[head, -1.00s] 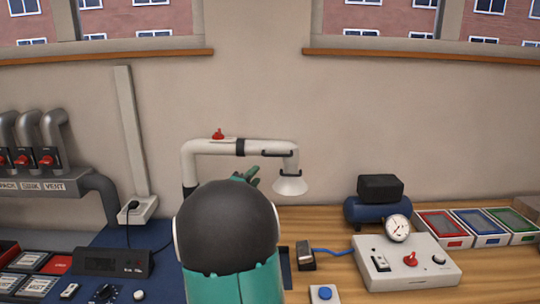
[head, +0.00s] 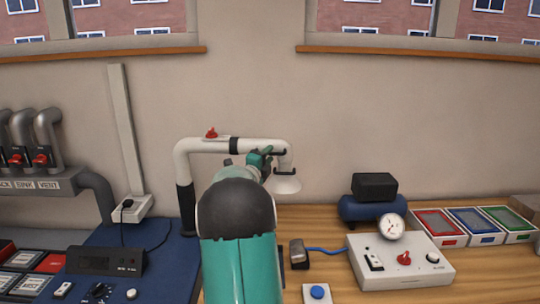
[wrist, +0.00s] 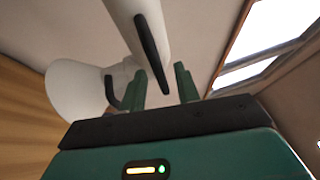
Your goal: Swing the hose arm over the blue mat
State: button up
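The hose arm (head: 205,146) is a white pipe with a black band, a red lever on top and a white cone hood (head: 285,184) at its right end. The hood hangs over bare wood, right of the blue mat (head: 178,262). In the wrist view, the pipe (wrist: 120,15) runs above my gripper (wrist: 161,72), with a black handle bar (wrist: 150,48) on it. My gripper is open; its green fingers stand apart, with the bar's near end between or just ahead of them. In the head view, my gripper (head: 262,157) is near the hood, and my arm hides part of the mat.
A black control box (head: 105,262) and a knob panel stand on the mat at left. On the right are a white gauge panel (head: 400,268), a blue compressor (head: 370,205) and coloured trays (head: 475,224). A blue button (head: 317,293) is at the front.

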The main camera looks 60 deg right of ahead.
jog(key=shift+d+r, duration=0.15)
jog(key=shift+d, duration=0.7)
grip_shut()
jog(key=shift+a, duration=0.1)
